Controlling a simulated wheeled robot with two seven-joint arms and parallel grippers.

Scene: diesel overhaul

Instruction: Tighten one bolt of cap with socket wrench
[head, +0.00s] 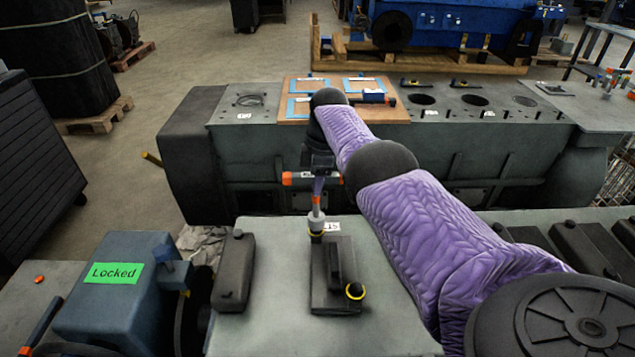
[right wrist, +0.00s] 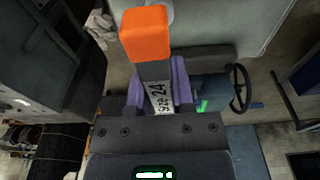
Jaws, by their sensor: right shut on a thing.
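The cap (head: 333,268) is a dark block on the grey engine top in the head view. My right gripper (head: 319,184) is shut on the socket wrench (head: 298,178), which has an orange handle end. The wrench's socket end points down at the far bolt; I cannot tell whether it is fully seated. In the right wrist view the wrench handle (right wrist: 151,72), labelled size 24, lies between the purple fingers. The gripper hides part of the wrench. My left gripper is out of view.
A dark oblong part (head: 234,272) lies left of the cap. A blue box (head: 118,285) labelled Locked stands farther left. Behind is another engine block (head: 450,140) with a wooden board (head: 300,98) on it. My right arm covers the area right of the cap.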

